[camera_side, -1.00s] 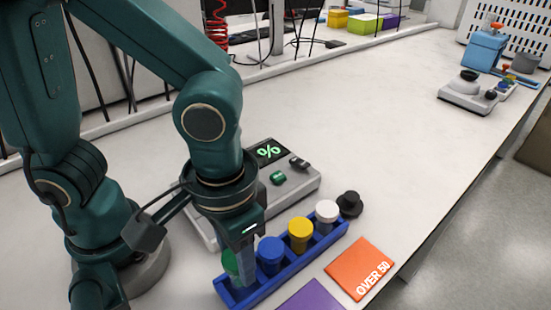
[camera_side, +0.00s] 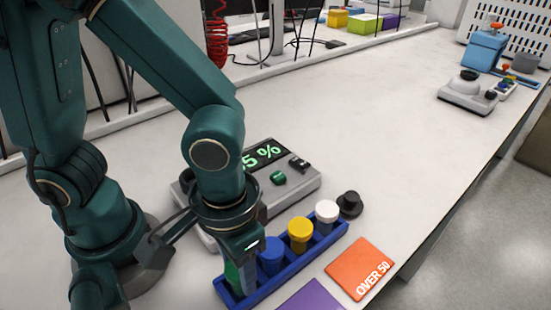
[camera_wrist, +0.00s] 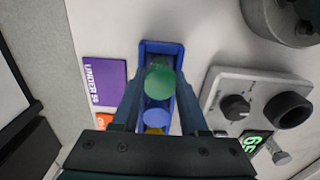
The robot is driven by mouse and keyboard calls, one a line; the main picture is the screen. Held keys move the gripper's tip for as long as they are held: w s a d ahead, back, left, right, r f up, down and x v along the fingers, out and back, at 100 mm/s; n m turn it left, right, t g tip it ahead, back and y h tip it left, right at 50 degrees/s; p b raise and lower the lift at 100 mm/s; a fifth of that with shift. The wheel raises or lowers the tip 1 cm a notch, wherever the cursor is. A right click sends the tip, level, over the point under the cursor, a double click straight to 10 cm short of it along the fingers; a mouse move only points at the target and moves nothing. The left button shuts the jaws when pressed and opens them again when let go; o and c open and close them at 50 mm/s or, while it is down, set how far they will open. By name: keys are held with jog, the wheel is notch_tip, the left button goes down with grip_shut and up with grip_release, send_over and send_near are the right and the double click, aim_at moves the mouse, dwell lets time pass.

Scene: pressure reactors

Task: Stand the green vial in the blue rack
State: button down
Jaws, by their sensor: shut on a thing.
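The green vial (camera_wrist: 159,80) is between the fingers of my gripper (camera_wrist: 154,88) in the wrist view. In the side view its green side (camera_side: 232,275) shows beside the gripper (camera_side: 243,268), which is shut on it. The vial is upright at the near-left end of the blue rack (camera_side: 303,262); I cannot tell how deep it sits. The rack also shows in the wrist view (camera_wrist: 160,46). A blue-capped vial (camera_side: 270,254), a yellow-capped vial (camera_side: 301,232) and a white-capped vial (camera_side: 327,212) stand along the rack. The fingers hide part of the green vial.
A grey device (camera_side: 300,186) with a green percent display stands behind the rack. An orange "OVER 50" card (camera_side: 360,268) and a purple card (camera_side: 313,296) lie in front. A black knob-like piece (camera_side: 349,204) is at the rack's far end.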

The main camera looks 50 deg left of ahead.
jog(key=shift+f, duration=0.3)
dwell(0.5)
grip_release()
jog(key=shift+r, duration=0.1)
jog(key=shift+r, duration=3.4)
jog(key=w+a+r+t, duration=0.1)
jog(key=a+r+t, duration=0.1)
jog(key=a, duration=0.4)
jog(key=w+a+r+t, duration=0.2)
jog(key=a+r+t, duration=0.1)
jog(key=a, duration=0.3)
jog(key=shift+a+t, duration=0.15)
jog(key=shift+t, duration=0.15)
